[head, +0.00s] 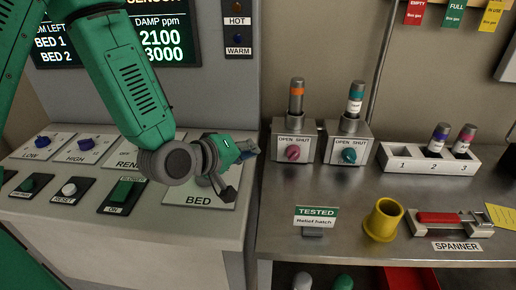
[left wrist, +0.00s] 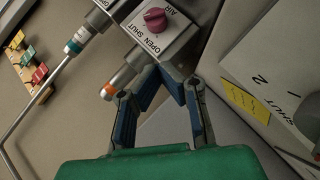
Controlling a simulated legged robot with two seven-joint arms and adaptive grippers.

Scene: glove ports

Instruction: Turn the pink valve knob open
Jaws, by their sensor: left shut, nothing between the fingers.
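The pink valve knob (head: 292,153) is on the front plate of a grey block, under an OPEN SHUT label. In the left wrist view the knob (left wrist: 154,19) shows at the top, beyond my fingertips. A cylinder with an orange band (head: 296,97) stands upright in that block. My left gripper (head: 247,150) is shut and empty, to the left of the knob and apart from it. In the left wrist view its fingers (left wrist: 173,72) meet at the tips. My right gripper is not in view.
A similar block with a teal knob (head: 349,155) stands just right. Further right is a numbered rack (head: 402,163) with two cylinders. A yellow cup (head: 383,219), a TESTED sign (head: 317,217) and a red-handled spanner (head: 438,218) are in front. A panel with buttons (head: 69,189) is left.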

